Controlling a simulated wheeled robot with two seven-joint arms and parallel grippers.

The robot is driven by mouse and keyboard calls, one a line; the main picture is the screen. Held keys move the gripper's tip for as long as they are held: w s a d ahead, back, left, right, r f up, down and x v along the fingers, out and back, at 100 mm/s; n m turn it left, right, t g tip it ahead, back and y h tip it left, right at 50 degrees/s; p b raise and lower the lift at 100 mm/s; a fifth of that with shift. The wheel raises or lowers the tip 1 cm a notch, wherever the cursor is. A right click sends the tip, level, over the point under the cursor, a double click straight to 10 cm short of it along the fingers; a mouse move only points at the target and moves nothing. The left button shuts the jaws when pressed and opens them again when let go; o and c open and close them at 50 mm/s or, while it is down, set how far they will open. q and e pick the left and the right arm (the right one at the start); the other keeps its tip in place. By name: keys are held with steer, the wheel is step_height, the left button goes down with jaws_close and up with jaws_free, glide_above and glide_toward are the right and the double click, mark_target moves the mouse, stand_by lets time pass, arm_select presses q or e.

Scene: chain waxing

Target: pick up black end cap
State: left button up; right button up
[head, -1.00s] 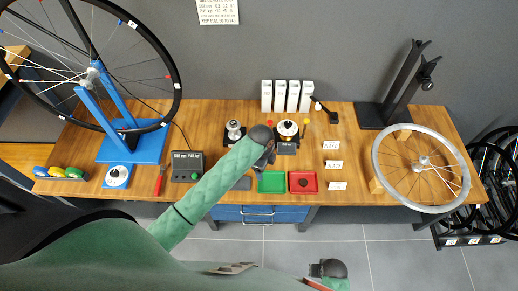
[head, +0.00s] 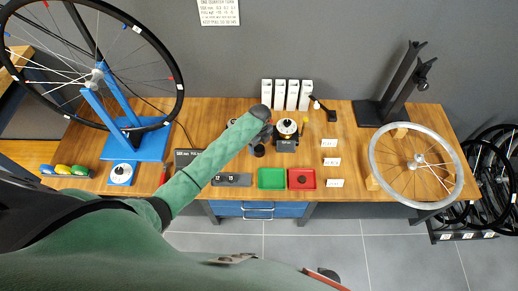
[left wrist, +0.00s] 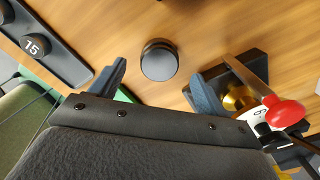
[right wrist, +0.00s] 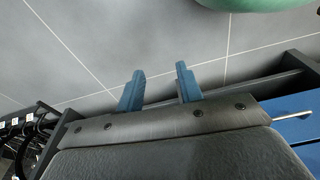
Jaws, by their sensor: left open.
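The black end cap (left wrist: 159,60) is a round dark disc on the wooden bench in the left wrist view. In the head view a small dark round thing beside my left gripper (head: 259,150) appears to be the same cap. My left gripper (left wrist: 162,84) is open and empty, with the cap just ahead of the gap between its fingers, apart from both. In the head view my forearm hides most of that gripper. My right gripper (right wrist: 160,70) is open and empty, away from the bench over the grey floor.
A dial gauge with a red knob (left wrist: 284,112) stands close by the left gripper's right finger. White boxes (head: 293,95) stand behind.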

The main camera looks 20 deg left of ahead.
mark_target(259, 149)
arm_select(q)
steer(key=shift+f+p, duration=0.5)
steer(key=shift+f, duration=1.2)
arm_select(e)
steer(key=shift+s+d+f, duration=0.2)
steer(key=shift+f, duration=0.25)
steer(key=shift+s+d+f, duration=0.15)
steer(key=shift+f, duration=0.35)
steer(key=shift+s+d+f, duration=0.2)
steer(key=shift+f, duration=0.25)
arm_select(q)
steer(key=c, duration=1)
arm_select(e)
steer(key=shift+d, duration=0.1)
arm_select(q)
steer(key=shift+r, duration=0.1)
